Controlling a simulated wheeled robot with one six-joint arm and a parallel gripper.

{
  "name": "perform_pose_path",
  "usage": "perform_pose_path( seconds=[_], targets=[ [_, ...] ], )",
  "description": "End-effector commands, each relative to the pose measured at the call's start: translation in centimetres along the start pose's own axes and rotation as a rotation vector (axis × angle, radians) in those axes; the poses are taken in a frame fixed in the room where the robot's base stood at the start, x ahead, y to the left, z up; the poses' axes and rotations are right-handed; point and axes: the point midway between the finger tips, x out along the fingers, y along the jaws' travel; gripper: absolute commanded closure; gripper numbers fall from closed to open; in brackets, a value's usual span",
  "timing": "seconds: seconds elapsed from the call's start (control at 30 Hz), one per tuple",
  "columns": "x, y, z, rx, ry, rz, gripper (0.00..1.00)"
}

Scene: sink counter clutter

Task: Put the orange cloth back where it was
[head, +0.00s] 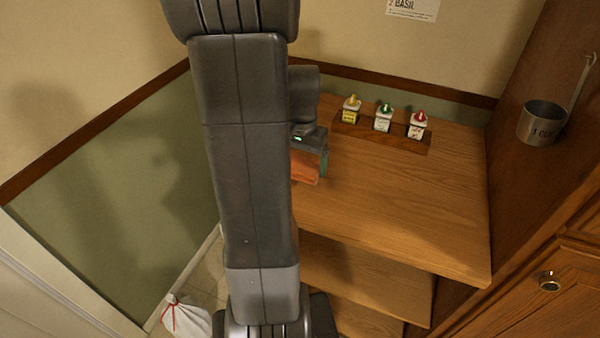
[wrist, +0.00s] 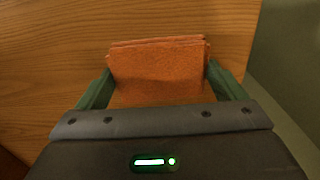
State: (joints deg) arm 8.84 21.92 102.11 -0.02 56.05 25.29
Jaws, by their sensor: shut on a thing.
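The orange cloth (wrist: 158,75) is a folded, layered square held between the two green fingers of my gripper (wrist: 160,88) in the wrist view. In the head view the cloth (head: 305,168) shows just right of my arm, below my gripper (head: 310,155), with part of it hidden behind the arm. My gripper is shut on the cloth over the left part of the wooden counter (head: 400,205). I cannot tell whether the cloth touches the wood.
A wooden rack (head: 380,136) with several small bottles stands at the back of the counter. A metal cup (head: 542,123) hangs on the right wall. A white bag (head: 186,318) is on the floor at lower left. The counter's front and middle are clear.

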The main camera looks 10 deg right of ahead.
Motion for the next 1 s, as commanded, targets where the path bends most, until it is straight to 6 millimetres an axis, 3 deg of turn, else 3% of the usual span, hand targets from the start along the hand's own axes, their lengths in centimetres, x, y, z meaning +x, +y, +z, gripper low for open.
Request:
perform_pose_path(
  seconds=[0.3,0.7,0.73,0.77,1.0],
  targets=[
    [3.7,0.0,0.0,0.000,0.000,0.000,0.31],
    [4.4,0.0,0.0,0.000,0.002,-0.001,0.31],
    [4.4,0.0,0.0,0.000,0.002,-0.001,0.08],
    [4.3,0.0,0.0,0.000,0.002,-0.001,0.02],
    [4.2,0.0,0.0,0.000,0.002,-0.001,0.00]
  ],
)
